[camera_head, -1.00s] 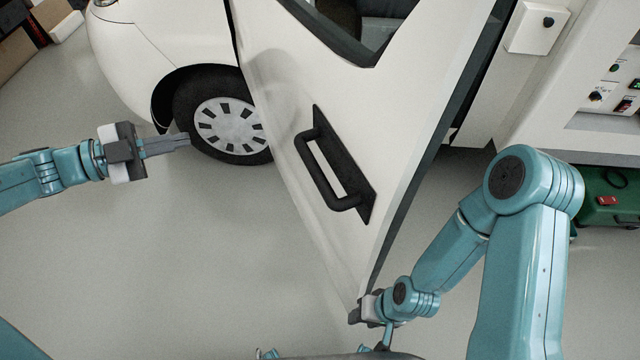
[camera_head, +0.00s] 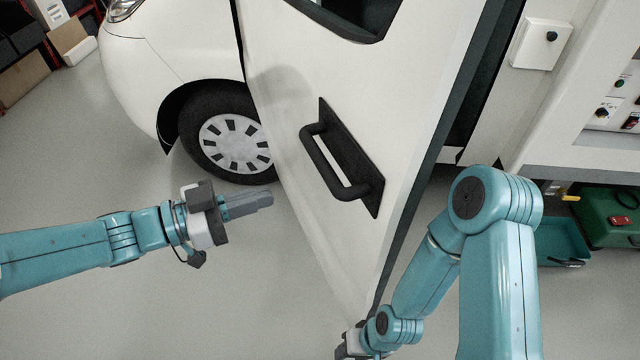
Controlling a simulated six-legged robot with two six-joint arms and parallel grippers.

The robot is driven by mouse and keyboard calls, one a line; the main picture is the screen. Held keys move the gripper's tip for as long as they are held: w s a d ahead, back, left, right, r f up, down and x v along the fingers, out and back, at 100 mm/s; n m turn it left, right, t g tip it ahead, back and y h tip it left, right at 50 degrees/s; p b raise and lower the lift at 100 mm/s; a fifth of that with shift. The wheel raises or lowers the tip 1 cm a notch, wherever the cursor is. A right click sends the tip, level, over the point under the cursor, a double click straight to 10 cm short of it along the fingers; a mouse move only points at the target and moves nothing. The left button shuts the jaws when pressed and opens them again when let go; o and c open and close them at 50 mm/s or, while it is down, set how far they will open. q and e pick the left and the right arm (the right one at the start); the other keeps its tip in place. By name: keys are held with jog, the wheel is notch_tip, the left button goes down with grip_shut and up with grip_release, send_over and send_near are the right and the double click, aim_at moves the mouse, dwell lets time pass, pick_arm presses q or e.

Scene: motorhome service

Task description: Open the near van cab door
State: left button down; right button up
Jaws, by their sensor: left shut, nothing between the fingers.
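The near van cab door (camera_head: 400,130) is white and stands partly open, swung out from the van, with a dark edge along its right side. A black bar handle (camera_head: 335,165) is fixed to its outer face. My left gripper (camera_head: 268,200) is shut and empty, left of the handle and in front of the front wheel's lower right; whether it touches the door's left edge I cannot tell. My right gripper (camera_head: 348,345) is at the bottom of the door's dark edge, partly hidden by its own wrist; its fingers are too unclear to read.
The van's front wheel (camera_head: 229,140) and fender are at the upper left. A white wall box (camera_head: 540,44) and a control panel (camera_head: 610,105) are on the right. A green case (camera_head: 608,215) and a teal tray (camera_head: 562,243) sit on the floor. Grey floor is clear at lower left.

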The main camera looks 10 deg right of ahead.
aim_at(350, 172)
pick_arm(q)
jog(key=p+x, duration=0.1)
jog(key=x, duration=1.2)
jog(key=shift+d+p, duration=0.3)
jog(key=shift+w+d, duration=0.1)
jog(key=shift+w, duration=0.05)
